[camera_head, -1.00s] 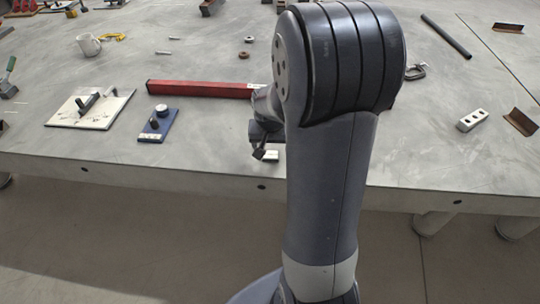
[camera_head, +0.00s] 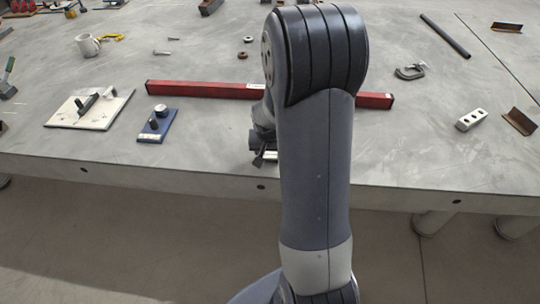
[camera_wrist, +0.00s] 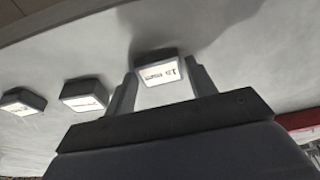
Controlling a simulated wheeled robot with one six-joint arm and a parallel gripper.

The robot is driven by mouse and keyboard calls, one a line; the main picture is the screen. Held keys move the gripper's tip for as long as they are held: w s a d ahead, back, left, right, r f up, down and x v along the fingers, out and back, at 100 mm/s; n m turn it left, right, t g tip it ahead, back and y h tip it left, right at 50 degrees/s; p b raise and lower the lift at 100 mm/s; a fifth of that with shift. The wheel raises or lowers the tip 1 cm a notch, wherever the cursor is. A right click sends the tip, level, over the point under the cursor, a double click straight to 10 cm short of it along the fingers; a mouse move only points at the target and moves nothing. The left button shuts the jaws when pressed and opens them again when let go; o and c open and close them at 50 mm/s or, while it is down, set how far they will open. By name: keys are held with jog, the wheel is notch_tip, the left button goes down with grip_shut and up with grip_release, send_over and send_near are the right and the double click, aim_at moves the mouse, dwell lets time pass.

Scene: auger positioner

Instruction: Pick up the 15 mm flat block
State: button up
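In the wrist view, a flat block (camera_wrist: 158,71) with a light label faces me. The label seems to read 15 mm, upside down. My gripper (camera_wrist: 160,70) is open, with one finger on each side of this block. I cannot tell whether the fingers touch it or are level with it. Two similar labelled blocks lie to its left, a middle one (camera_wrist: 84,94) and a far-left one (camera_wrist: 22,101); their labels are too small to read. In the head view, my gripper (camera_head: 258,156) is low near the table's front edge, and my arm hides most of the blocks.
A red bar (camera_head: 205,89) lies behind the gripper. A silver block with holes (camera_head: 471,119) and rusty angle pieces (camera_head: 520,121) are to the right. The table's front edge is close.

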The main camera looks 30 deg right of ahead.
jog(key=c, duration=0.8)
jog(key=shift+o, duration=0.2)
jog(key=shift+r, duration=0.1)
